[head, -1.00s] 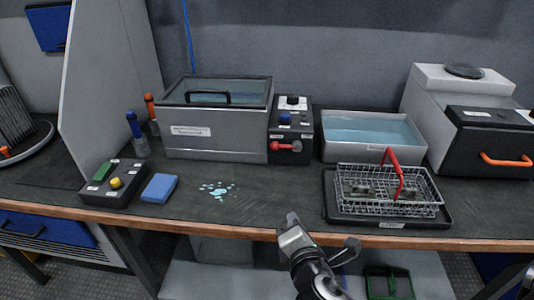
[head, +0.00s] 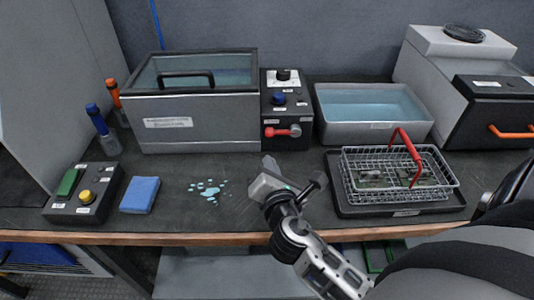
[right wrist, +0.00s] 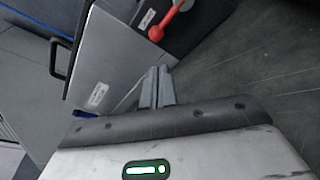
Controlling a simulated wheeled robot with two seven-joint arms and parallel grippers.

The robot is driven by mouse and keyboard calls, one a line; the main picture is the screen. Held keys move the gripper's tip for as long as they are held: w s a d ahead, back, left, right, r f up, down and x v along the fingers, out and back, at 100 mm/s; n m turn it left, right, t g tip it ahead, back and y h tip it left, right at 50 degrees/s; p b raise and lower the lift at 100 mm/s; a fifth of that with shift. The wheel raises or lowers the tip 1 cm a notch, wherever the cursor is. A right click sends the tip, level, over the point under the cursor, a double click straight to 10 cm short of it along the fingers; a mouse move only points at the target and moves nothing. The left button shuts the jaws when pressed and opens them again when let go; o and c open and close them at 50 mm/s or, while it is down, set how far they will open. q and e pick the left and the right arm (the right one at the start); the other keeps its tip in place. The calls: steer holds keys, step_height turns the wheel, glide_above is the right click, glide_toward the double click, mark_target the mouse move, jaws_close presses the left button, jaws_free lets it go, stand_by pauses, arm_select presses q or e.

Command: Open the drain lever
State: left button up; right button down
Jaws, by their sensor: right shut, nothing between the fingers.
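The red drain lever (head: 282,131) is on the lower front of the black control box (head: 287,100), beside the grey ultrasonic tank (head: 200,122). Its handle lies about level, with the red knob at the left and a silver hub at the right. In the right wrist view the lever (right wrist: 165,27) shows near the top, beyond my fingers. My right gripper (head: 266,174) is above the worktop, in front of and below the lever, apart from it. In the right wrist view its fingers (right wrist: 156,86) are together and empty. My left gripper is not in view.
A basin of water (head: 372,112) stands right of the control box. A wire basket (head: 400,180) with a red handle sits on a black tray (head: 458,198) at the right. A blue sponge (head: 140,194), a button box (head: 84,207) and a puddle (head: 208,190) lie left.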

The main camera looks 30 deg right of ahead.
mark_target(261, 134)
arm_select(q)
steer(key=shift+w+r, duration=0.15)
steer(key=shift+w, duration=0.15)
arm_select(e)
steer(key=x, duration=0.9)
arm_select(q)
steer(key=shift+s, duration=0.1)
arm_select(e)
steer(key=shift+w+a+r, duration=0.1)
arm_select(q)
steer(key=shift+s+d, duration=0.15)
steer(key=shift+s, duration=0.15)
arm_select(e)
steer(key=shift+r+m, duration=0.2)
steer(key=shift+m, duration=0.2)
